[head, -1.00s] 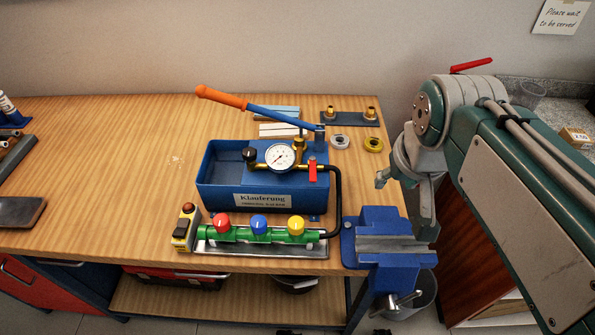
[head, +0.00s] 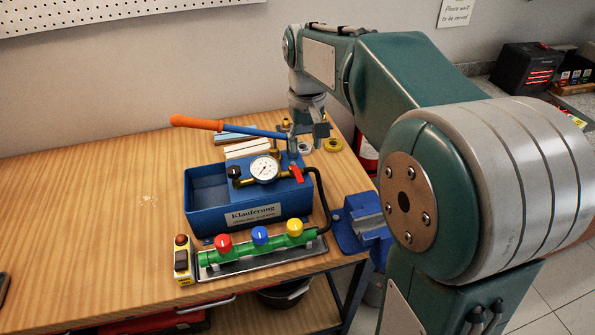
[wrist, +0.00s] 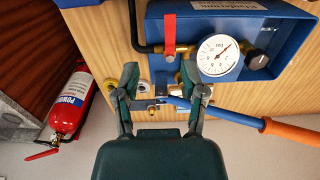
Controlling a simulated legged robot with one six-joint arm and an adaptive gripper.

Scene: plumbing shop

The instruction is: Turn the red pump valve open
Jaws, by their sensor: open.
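The red pump valve (head: 296,174) is a flat red lever on the brass fitting beside the gauge of the blue test pump (head: 208,201). In the wrist view the red lever (wrist: 169,32) lies crosswise to the pipe line. My gripper (head: 306,147) is over the back right of the pump, behind the valve. In the wrist view my gripper (wrist: 159,72) has its two fingers spread, with nothing between them. The lever is ahead of the fingertips, apart from them. The pressure gauge (wrist: 217,55) is beside it.
The blue pump handle with orange grip (head: 197,123) slants over the pump. A green manifold (head: 262,249) with red, blue and yellow knobs stands in front. A blue vise (head: 352,235) is at the bench's right edge. A fire extinguisher (wrist: 70,105) stands beside the bench.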

